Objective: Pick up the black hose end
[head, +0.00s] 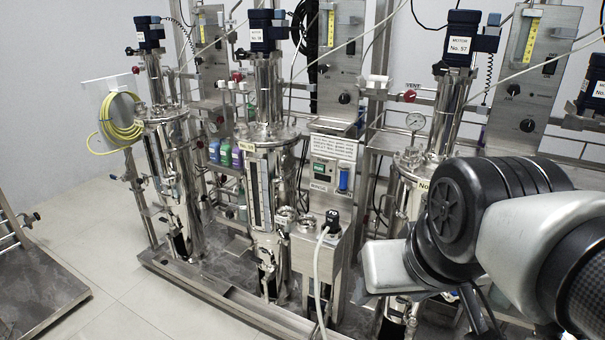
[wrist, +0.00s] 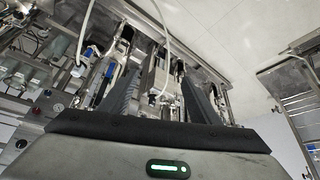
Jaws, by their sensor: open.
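The black hose end (head: 332,218) is a small dark cap at the top of a white hose (head: 319,270). I cannot pick out the hose end for sure in the wrist view.
Steel vessels with motors stand in a row, the middle vessel (head: 268,170) left of the hose end. The control box (head: 331,170) is close behind it. A coiled yellow-green hose (head: 121,118) hangs at the left. The tiled floor (head: 110,260) in front is clear.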

